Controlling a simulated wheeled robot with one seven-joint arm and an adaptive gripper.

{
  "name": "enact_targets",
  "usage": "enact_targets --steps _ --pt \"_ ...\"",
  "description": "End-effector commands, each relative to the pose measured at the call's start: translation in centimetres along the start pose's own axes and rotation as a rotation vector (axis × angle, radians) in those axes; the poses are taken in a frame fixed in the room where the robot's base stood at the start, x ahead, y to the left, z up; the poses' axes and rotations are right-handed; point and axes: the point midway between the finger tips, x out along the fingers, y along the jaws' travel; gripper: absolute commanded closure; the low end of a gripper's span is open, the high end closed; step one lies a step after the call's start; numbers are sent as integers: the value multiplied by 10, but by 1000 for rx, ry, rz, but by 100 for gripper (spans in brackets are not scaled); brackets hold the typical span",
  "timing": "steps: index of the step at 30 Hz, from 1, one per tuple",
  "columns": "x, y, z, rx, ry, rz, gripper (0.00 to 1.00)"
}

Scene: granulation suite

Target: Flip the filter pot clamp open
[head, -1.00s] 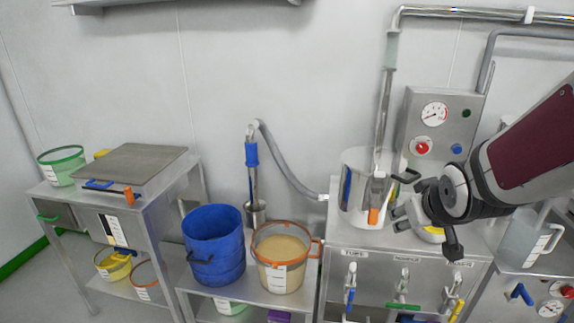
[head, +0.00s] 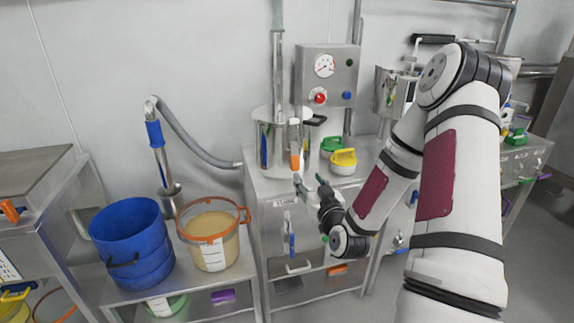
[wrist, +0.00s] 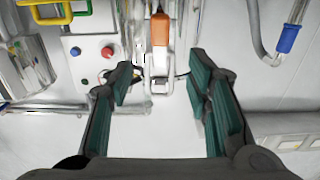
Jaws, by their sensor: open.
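The filter pot (head: 268,140) is a steel cylinder on the steel cabinet, with a pipe rising from its top. Its clamp (head: 295,144) is on the pot's front right side, with an orange-tipped handle hanging down. In the wrist view the orange clamp handle (wrist: 160,30) is at the top middle, ahead of the fingers. My gripper (head: 309,181) is just below and in front of the clamp, apart from it. In the wrist view my gripper (wrist: 160,85) is open and empty, with its green-padded fingers on either side of the handle's line.
A control box (head: 327,78) with a gauge and buttons is behind the pot. Yellow (head: 343,160) and green (head: 331,143) items sit to its right. A blue bucket (head: 128,236) and an orange-rimmed tub (head: 211,236) stand on a lower bench at left.

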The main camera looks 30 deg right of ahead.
Motion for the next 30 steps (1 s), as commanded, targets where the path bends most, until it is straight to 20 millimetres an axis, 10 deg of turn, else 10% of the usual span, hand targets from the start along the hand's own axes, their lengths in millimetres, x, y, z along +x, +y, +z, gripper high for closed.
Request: enact_targets --steps 30 --pt "136 0 -1 2 3 1 55"
